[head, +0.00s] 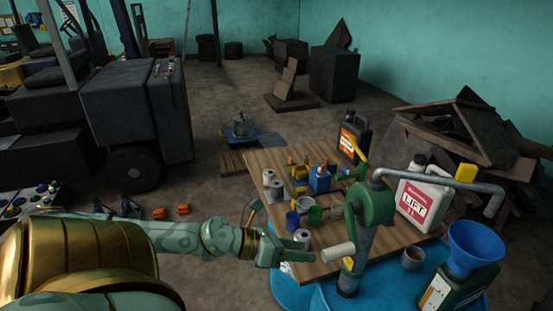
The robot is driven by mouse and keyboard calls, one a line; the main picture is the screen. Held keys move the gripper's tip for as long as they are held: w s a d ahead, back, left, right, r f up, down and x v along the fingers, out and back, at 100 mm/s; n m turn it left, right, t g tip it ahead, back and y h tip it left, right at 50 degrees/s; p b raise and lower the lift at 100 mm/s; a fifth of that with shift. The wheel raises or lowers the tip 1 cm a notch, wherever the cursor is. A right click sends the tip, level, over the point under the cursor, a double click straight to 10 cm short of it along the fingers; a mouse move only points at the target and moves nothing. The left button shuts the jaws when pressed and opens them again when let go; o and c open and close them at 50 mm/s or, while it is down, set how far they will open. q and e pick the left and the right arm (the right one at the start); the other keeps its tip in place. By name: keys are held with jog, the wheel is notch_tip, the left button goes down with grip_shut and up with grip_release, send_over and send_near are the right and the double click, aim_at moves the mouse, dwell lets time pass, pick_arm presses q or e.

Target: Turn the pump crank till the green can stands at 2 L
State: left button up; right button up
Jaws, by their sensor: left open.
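The green pump (375,205) stands on the blue drum (385,292) at the lower right. Its crank arm (352,228) hangs down and ends in a cream handle (338,252). The grey outlet pipe (430,177) runs right and bends down above the blue funnel (476,245). The funnel sits on the green can (458,288), which is cut off by the bottom edge; its level cannot be read. My left gripper (304,250) is open, just left of the handle, apparently not around it. My right gripper is out of view.
Behind the pump, a wooden table (272,160) holds cups, tins, a dark jug (352,138) and a white canister (420,200). A brown cup (412,258) stands near the can. Scrap wood (480,140) lies at right, the forklift (135,100) at left. Floor between is mostly clear.

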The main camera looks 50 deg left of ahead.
pick_arm(q)
jog(key=v, duration=0.5)
jog(key=shift+s+a, duration=0.1)
dwell(2.0)
